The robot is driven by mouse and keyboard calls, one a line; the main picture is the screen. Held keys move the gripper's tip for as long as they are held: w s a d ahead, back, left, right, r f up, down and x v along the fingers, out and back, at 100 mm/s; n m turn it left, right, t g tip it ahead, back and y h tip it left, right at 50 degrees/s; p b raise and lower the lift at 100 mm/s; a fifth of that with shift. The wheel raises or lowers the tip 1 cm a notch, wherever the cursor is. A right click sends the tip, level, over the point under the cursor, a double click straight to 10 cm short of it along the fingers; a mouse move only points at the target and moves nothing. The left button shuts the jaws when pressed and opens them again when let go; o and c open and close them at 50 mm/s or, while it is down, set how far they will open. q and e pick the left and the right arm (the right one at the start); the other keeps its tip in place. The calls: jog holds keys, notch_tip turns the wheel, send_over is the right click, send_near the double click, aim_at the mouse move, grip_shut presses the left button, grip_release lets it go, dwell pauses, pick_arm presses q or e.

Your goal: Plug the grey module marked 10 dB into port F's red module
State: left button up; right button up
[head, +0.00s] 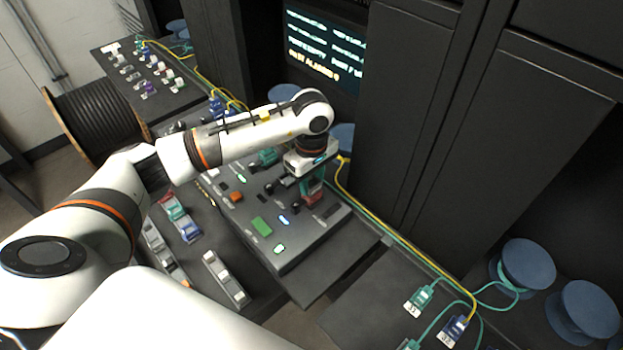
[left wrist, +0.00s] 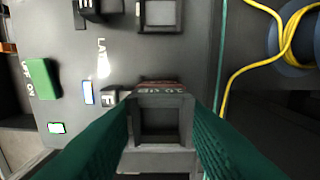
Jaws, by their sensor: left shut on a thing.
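My left gripper (head: 312,184) points down over the right side of the grey console. In the left wrist view its two green fingers (left wrist: 161,112) are shut on a grey, square-framed module (left wrist: 160,101) with a dark hollow middle. No 10 dB mark is readable on it. A red module (head: 314,198) shows just below the fingers in the head view. In the left wrist view a red edge (left wrist: 158,86) shows directly behind the grey module, lined up with it. I cannot tell whether the two are fully joined. My right gripper is not in view.
The console (head: 310,250) carries a green block (head: 261,227), an orange block (head: 235,196) and small lit panels. Yellow and green cables (head: 385,228) run along its right side. Grey modules (head: 225,279) lie at the front left. Blue spools (head: 528,264) stand at right.

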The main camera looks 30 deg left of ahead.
pick_arm(q)
jog(key=o, duration=0.9)
notch_tip(320, 180, up, 12)
jog(key=b, duration=0.3)
